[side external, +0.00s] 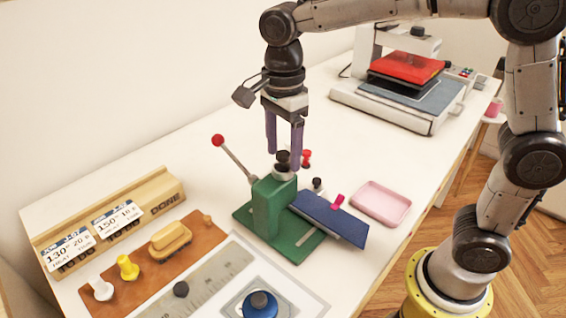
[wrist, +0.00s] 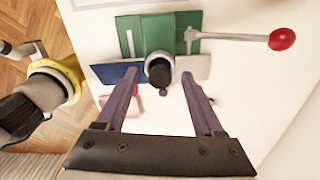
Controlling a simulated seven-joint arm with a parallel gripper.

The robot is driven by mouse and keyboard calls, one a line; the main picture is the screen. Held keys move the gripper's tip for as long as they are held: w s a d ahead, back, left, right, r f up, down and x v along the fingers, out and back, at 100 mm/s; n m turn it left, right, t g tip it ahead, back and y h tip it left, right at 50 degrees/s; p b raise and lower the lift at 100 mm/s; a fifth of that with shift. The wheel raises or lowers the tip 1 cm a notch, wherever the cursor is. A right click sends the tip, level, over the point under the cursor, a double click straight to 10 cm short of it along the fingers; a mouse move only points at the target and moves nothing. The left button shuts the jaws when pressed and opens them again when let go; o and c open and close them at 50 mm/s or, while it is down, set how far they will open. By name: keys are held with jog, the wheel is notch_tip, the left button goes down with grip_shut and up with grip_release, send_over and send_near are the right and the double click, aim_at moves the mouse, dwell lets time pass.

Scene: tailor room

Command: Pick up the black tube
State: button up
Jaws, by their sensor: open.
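A short black cylinder, which may be the black tube (side external: 283,162), stands on top of the green press in the side view. It also shows as a black tube-like piece (wrist: 159,75) in the wrist view, in front of a pale ring. My gripper (side external: 283,154) is open, with its purple fingers pointing down around the level of this piece. In the wrist view my gripper (wrist: 160,81) has one finger on each side of the piece, with visible gaps. I cannot tell whether the fingertips reach below its top.
The green press (side external: 268,208) has a lever with a red knob (side external: 217,140). A blue plate (side external: 328,217) and pink tray (side external: 381,203) lie to its right. Small stamps and a brown mat (side external: 190,262) are at front left. A heat press (side external: 400,85) stands behind.

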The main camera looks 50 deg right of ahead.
jog(key=shift+c, duration=0.2)
grip_shut()
jog(key=shift+r, duration=0.1)
